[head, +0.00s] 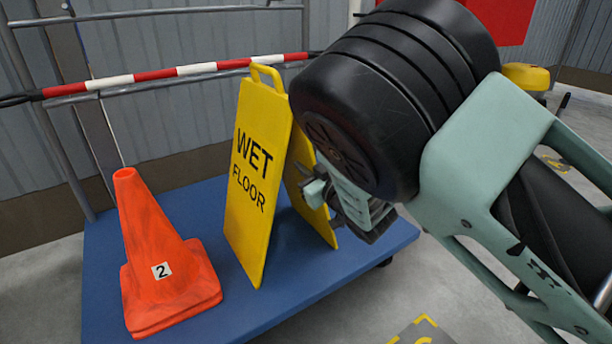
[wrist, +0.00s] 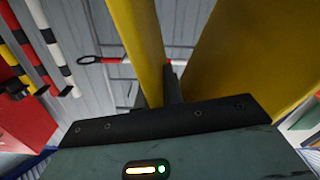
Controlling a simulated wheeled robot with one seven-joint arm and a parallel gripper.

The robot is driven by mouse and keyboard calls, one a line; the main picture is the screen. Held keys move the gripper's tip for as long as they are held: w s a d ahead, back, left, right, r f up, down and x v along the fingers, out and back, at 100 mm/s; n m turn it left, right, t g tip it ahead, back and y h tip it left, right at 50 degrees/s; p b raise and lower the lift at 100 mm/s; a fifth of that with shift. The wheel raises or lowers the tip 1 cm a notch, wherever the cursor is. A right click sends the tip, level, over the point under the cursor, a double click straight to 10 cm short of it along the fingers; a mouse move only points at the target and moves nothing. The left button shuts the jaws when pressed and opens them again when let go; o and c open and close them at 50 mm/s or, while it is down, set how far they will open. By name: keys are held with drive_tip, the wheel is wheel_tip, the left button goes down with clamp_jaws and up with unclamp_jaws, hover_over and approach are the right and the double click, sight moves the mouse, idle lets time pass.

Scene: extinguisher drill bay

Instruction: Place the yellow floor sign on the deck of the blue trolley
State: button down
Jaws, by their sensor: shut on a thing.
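The yellow floor sign (head: 257,179), an A-frame reading "WET FLOOR" with a loop handle on top, stands upright over the deck of the blue trolley (head: 205,220). I cannot tell whether its feet touch the deck. My gripper (head: 325,192) is at the sign's right side, shut on its rear panel; my arm hides part of that panel. In the wrist view the sign's two yellow panels (wrist: 240,60) rise in front of my gripper (wrist: 172,85). The fingertips are mostly hidden.
An orange cone (head: 160,255) numbered 2 stands on the deck left of the sign. A red-and-white bar (head: 155,75) and the trolley's grey rail (head: 150,15) run behind. A red box (wrist: 22,125) shows in the wrist view. Floor at front right has a marked patch (head: 425,332).

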drive_tip(key=c, duration=1.5)
unclamp_jaws()
drive_tip(key=shift+f, duration=0.15)
